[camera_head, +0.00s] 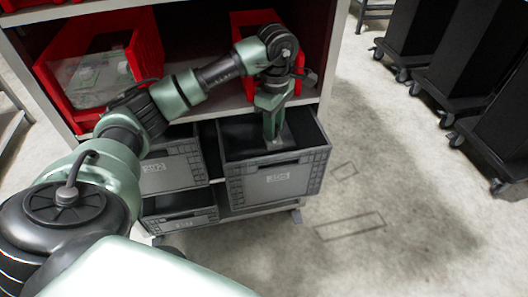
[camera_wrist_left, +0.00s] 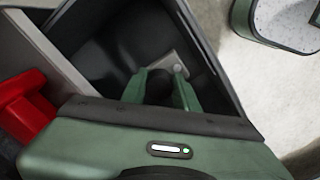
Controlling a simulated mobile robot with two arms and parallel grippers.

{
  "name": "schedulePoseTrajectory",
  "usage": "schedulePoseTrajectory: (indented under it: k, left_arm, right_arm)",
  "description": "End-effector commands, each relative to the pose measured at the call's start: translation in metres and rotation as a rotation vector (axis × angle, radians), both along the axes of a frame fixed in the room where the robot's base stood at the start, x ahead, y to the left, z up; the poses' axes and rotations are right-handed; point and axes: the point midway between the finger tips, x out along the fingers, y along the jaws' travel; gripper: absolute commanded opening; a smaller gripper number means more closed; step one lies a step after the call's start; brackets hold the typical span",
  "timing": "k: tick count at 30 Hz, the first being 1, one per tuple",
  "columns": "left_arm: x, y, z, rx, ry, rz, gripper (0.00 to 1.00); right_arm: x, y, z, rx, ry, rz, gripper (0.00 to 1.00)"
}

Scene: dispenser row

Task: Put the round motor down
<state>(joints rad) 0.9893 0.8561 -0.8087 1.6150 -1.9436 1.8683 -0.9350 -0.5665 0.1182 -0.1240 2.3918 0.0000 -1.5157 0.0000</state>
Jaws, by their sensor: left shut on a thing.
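My left gripper (camera_head: 273,135) reaches down into the open grey crate (camera_head: 276,184) on the right of the lower shelf. In the left wrist view the two green fingers (camera_wrist_left: 160,92) are shut on a dark, round-ended thing, the round motor (camera_wrist_left: 158,84). A light grey, square part (camera_wrist_left: 178,64) shows just beyond it; I cannot tell if it belongs to the motor. The motor is inside the dark crate walls, low down; whether it touches the crate floor is hidden. In the head view the motor is mostly hidden by the fingers. My right gripper is not in view.
A second grey crate (camera_head: 172,174) stands close on the left, with another crate (camera_head: 180,216) below it. Red bins (camera_head: 144,52) sit on the shelf above, one holding bagged parts (camera_head: 92,76). Open concrete floor (camera_head: 400,190) lies right; black wheeled carts (camera_head: 418,40) stand beyond.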

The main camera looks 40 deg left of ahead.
Motion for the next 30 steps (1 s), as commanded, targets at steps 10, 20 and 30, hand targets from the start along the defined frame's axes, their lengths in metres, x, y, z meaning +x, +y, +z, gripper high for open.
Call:
schedulePoseTrajectory:
  k: [10, 20, 30]
  left_arm:
    - [-0.001, -0.001, -0.079, -0.002, 0.006, 0.001, 0.0]
    - [0.0, 0.0, -0.15, -0.002, 0.0, 0.0, 0.0]
    - [-0.001, -0.001, -0.184, -0.001, 0.002, -0.001, 0.0]
  right_arm:
    - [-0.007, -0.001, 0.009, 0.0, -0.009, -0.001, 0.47]
    - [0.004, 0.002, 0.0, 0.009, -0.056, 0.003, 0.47]
    - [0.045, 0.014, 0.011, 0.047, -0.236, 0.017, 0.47]
